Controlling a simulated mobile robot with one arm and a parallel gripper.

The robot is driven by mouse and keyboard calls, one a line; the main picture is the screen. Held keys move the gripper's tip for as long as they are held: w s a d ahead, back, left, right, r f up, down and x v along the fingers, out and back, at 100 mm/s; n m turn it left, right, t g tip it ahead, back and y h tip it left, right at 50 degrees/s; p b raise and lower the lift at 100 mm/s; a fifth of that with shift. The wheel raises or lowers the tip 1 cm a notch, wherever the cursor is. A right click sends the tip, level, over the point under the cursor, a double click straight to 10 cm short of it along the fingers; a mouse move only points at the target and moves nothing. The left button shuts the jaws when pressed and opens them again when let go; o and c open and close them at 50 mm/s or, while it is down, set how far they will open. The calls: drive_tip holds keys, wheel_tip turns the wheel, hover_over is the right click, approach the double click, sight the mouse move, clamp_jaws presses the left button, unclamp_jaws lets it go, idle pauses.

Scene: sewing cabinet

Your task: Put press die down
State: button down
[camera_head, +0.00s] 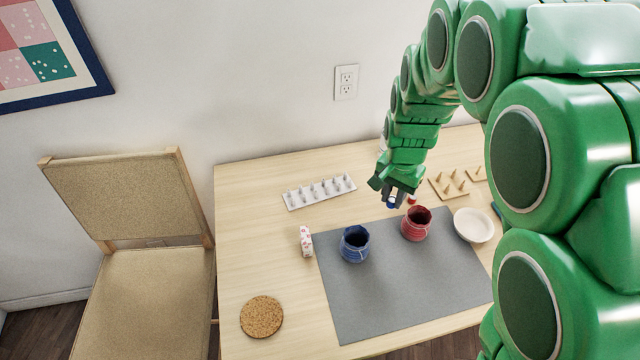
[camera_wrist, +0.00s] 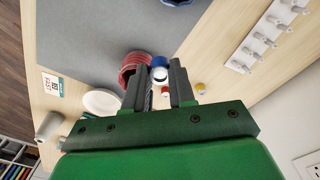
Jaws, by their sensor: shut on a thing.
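My gripper (camera_head: 397,199) is above the table near the back edge of the grey mat, just left of the red pot. It is shut on a small blue and white piece, which I take to be the press die (camera_head: 391,205). In the wrist view the press die (camera_wrist: 158,62) shows between the fingertips of my gripper (camera_wrist: 160,73), blue at the far end with a white ring nearer. Its lower end and any gap to the table are hard to judge.
The red pot (camera_head: 416,224) and blue pot (camera_head: 355,244) stand on the grey mat (camera_head: 400,295). Nearby are a white bowl (camera_head: 473,225), a white pegged rack (camera_head: 319,191), a wooden peg board (camera_head: 449,186) and a small red piece (camera_head: 411,200). A cork coaster (camera_head: 261,317) lies front left.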

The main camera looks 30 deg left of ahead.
drive_tip(key=s+a+r, duration=0.3)
drive_tip(key=s+a, duration=0.3)
drive_tip(key=a, duration=0.6)
hover_over(323, 195)
wheel_tip(323, 195, down, 10)
drive_tip(key=shift+s+d+n, duration=0.15)
drive_tip(key=shift+d+n, duration=0.05)
drive_tip(key=shift+n, duration=0.1)
drive_tip(key=shift+a+f, duration=0.15)
drive_tip(key=shift+f, duration=1.5)
drive_tip(key=shift+f, duration=0.3)
drive_tip(key=c, duration=0.9)
unclamp_jaws()
drive_tip(key=shift+c, duration=0.2)
drive_tip(key=shift+r, duration=0.1)
